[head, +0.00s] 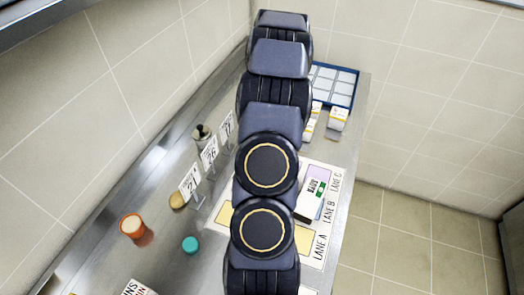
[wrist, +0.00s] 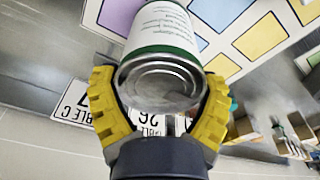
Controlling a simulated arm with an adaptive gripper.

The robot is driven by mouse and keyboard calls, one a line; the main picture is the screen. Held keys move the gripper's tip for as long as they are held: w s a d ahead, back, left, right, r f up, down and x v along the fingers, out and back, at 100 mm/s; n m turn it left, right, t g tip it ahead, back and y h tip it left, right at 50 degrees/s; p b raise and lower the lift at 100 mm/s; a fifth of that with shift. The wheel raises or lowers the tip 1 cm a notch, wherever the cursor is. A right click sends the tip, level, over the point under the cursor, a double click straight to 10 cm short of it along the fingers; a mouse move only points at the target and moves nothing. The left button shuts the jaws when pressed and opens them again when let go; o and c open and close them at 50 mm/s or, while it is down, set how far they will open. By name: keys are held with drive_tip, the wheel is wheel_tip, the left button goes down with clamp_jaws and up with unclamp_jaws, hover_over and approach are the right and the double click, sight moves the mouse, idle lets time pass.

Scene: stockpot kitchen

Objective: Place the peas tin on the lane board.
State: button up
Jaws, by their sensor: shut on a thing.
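The tin (wrist: 165,40), white with small print and a green band, is in my gripper (wrist: 158,98) in the wrist view. The two yellow fingers are shut on its sides, and its ribbed metal end faces the camera. Its name cannot be read. The lane board (head: 313,253), white with coloured panels and the words LANE A, B and C, lies on the steel counter in the head view. It also shows beyond the tin in the wrist view (wrist: 237,32); I cannot tell whether they touch. My arm hides the gripper and part of the board in the head view.
A white box-like item with green print (head: 314,192) shows over the board's right part. Numbered cards (head: 190,181) stand left of my arm, near an orange-rimmed jar (head: 132,226) and a teal lid (head: 190,245). Small cartons (head: 337,119) and a blue tray (head: 335,85) are at the back.

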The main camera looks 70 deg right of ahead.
drive_tip(key=shift+d+f, duration=0.1)
drive_tip(key=shift+f, duration=1.45)
drive_tip(key=shift+f, duration=0.15)
drive_tip(key=o, duration=1)
